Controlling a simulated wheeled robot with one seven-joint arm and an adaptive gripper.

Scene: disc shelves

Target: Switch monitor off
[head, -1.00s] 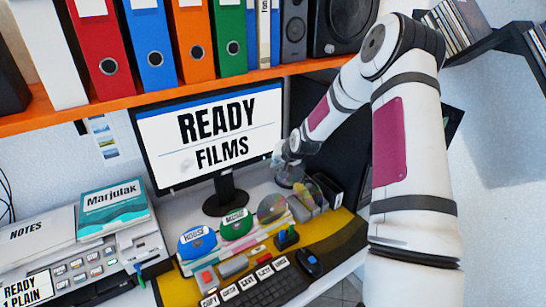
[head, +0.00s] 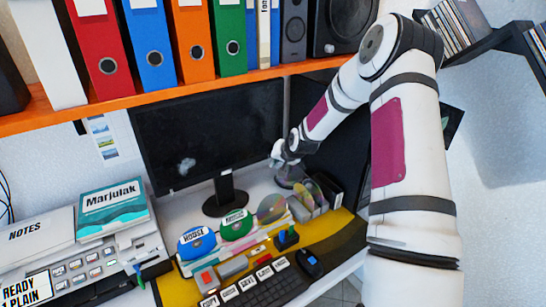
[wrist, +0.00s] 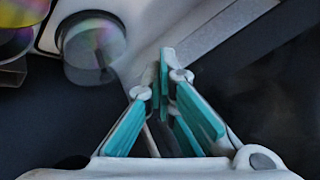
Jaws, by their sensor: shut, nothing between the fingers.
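The monitor (head: 210,135) stands on the desk at the centre of the head view, and its screen is dark and blank. My gripper (head: 275,158) is at the monitor's lower right edge in the head view. In the wrist view my gripper (wrist: 164,75) has its teal-lined fingers together, with nothing between them. The monitor's button does not show clearly, and I cannot tell whether the fingertips touch the monitor.
Discs, including a green one (head: 236,224) and a blue one (head: 197,241), stand in front of the monitor. A keyboard (head: 270,290) lies nearer. An orange shelf (head: 100,118) with binders runs above. A printer-like device (head: 110,256) stands at left.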

